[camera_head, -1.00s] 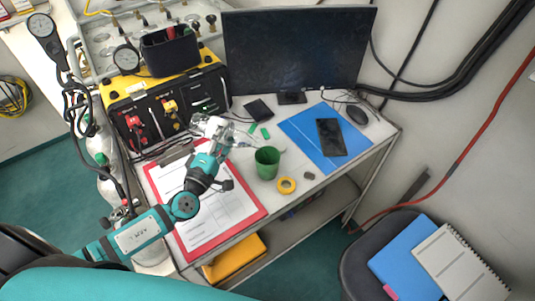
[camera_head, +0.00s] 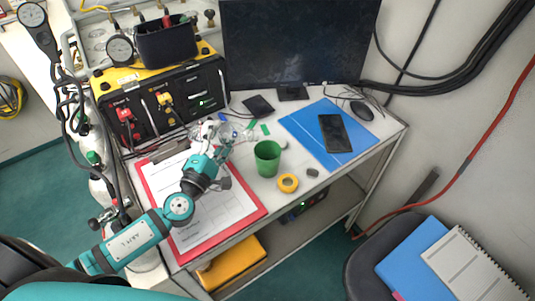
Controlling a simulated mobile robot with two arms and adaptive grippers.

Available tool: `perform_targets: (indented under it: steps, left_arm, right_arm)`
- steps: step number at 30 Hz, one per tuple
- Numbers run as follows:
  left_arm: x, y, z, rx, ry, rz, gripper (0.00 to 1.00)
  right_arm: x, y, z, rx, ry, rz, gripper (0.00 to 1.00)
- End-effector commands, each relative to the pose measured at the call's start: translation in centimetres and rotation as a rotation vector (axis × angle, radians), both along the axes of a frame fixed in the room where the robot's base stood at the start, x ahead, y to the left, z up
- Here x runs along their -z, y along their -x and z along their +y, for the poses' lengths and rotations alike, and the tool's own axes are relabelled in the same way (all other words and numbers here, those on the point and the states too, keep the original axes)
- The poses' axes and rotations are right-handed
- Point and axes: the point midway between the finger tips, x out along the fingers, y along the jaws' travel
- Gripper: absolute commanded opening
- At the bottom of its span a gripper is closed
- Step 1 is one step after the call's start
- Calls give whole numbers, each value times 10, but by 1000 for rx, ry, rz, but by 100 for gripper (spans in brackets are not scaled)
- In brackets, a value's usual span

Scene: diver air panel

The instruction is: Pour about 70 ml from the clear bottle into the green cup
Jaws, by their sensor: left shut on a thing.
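The green cup (camera_head: 267,160) stands upright and open on the white worktop, right of the clipboard. My left gripper (camera_head: 216,136) is left of the cup and a little behind it, near the clipboard's upper right corner. It is shut on the clear bottle (camera_head: 236,133), which is see-through and hard to make out against the pale worktop. The bottle appears apart from the cup. Its exact tilt and liquid level cannot be told. My right gripper is not in view.
A yellow tape roll (camera_head: 287,183) and a small dark piece (camera_head: 312,173) lie near the cup. A red clipboard (camera_head: 254,212) lies under my left arm. A blue folder (camera_head: 302,133) with a phone (camera_head: 334,133) lies right. A gauge panel (camera_head: 190,118) and monitor (camera_head: 290,45) stand behind.

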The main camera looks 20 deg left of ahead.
Motion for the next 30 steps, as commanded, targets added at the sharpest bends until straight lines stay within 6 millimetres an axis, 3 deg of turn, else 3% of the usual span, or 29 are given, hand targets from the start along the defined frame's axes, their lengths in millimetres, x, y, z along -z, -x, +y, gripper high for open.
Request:
perform_targets:
  steps: [4,30]
  left_arm:
    - [9,0,2,0,55,3,19]
    - [7,0,3,0,62,3,19]
  right_arm:
    - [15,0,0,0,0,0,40]
    - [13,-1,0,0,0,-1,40]
